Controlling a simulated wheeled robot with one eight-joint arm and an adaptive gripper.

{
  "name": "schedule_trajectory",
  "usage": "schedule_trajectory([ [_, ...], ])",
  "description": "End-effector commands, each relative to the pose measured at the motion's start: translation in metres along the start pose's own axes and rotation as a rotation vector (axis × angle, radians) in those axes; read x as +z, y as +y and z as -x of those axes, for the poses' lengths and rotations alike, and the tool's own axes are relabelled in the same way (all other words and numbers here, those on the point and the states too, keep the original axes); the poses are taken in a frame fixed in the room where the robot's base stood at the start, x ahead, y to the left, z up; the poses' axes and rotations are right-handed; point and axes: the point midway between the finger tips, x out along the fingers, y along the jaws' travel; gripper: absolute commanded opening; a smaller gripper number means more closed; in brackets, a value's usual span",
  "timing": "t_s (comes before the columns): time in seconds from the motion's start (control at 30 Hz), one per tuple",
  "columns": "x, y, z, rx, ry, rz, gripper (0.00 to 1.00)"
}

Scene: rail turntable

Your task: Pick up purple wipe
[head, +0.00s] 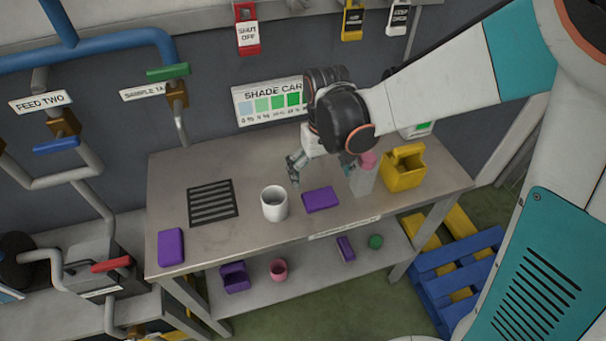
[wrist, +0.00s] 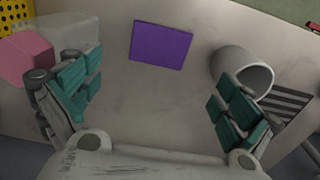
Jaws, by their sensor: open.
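A flat purple wipe (head: 320,200) lies on the bench between the white cup and a clear bottle; it also shows in the wrist view (wrist: 161,45). A second purple block-like piece (head: 171,247) lies at the bench's left front corner; I cannot tell for sure which of the two is the wipe meant. My gripper (head: 318,170) is open and empty above the bench, behind the middle wipe. In the wrist view its teal-padded fingers (wrist: 158,92) are wide apart, with the wipe beyond them, untouched.
The white cup (head: 274,204) and pink-capped clear bottle (head: 362,181) flank the wipe closely. A yellow container (head: 404,168) stands at right. A dark slotted grille (head: 212,203) lies at left. The lower shelf (head: 310,262) holds purple, pink and green items.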

Motion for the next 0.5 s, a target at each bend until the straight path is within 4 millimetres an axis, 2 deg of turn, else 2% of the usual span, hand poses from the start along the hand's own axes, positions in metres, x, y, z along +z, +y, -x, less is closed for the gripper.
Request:
schedule_trajectory([
  [0.03,-0.001,0.000,-0.011,0.000,0.000,0.000,0.98],
  [0.1,0.000,0.000,-0.018,0.000,0.000,-0.001,0.98],
  [0.37,-0.001,0.001,-0.032,0.000,0.000,-0.002,0.98],
  [0.5,-0.003,0.001,-0.049,0.000,0.000,-0.002,0.98],
])
